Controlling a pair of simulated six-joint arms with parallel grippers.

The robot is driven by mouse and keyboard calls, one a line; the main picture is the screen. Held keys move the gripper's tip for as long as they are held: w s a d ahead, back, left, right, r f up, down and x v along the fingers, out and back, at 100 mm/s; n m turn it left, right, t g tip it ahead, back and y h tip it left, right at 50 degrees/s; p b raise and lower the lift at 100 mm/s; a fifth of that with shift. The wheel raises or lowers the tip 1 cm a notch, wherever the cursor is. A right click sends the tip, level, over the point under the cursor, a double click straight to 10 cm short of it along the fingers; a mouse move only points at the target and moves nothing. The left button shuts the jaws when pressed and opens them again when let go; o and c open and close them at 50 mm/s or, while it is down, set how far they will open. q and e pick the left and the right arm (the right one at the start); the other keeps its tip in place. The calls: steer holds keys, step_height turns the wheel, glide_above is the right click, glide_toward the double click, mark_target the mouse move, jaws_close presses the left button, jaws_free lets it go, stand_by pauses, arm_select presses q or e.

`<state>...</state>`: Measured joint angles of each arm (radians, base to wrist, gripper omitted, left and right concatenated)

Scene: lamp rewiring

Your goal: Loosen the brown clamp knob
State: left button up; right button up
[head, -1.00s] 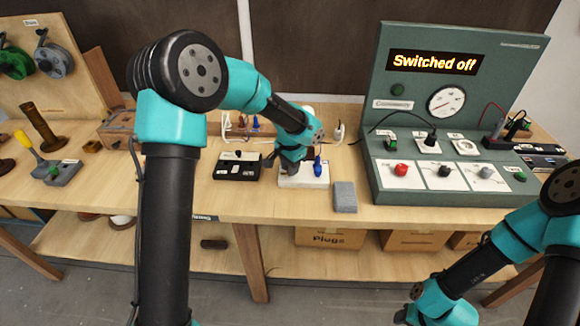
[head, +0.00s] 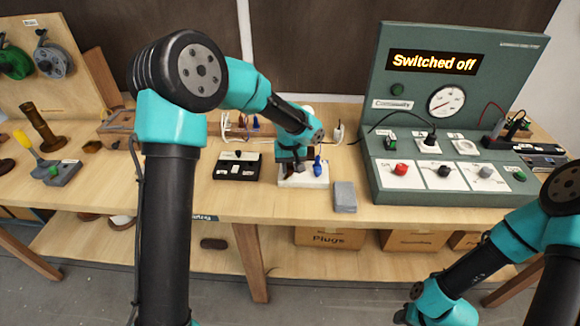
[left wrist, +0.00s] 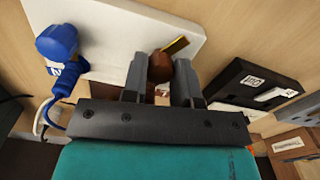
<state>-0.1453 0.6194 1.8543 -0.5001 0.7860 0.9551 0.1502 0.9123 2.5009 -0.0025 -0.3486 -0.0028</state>
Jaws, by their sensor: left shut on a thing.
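The brown clamp knob (left wrist: 160,68) shows in the left wrist view between the two grey fingers of my left gripper (left wrist: 161,82). A brass-coloured strip sticks out beside it. The fingers are shut on the knob and hide its sides. The knob is over a white board (left wrist: 100,30), which also shows in the head view (head: 312,181). There my left gripper (head: 291,164) reaches down to the board's left part. A blue knob-like part (left wrist: 57,43) marked N is on the same board, to the left in the wrist view.
A black box (head: 237,167) with white labels is left of the board. A grey block (head: 345,197) lies to its right. The green test panel (head: 450,130) reads "Switched off".

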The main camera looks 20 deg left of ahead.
mark_target(290, 167)
arm_select(q)
steer(key=n, duration=0.6)
stand_by(0.5)
steer(key=o, duration=0.9)
steer(key=shift+o, duration=0.2)
steer(key=shift+r, duration=0.15)
step_height(290, 167, up, 17)
stand_by(0.3)
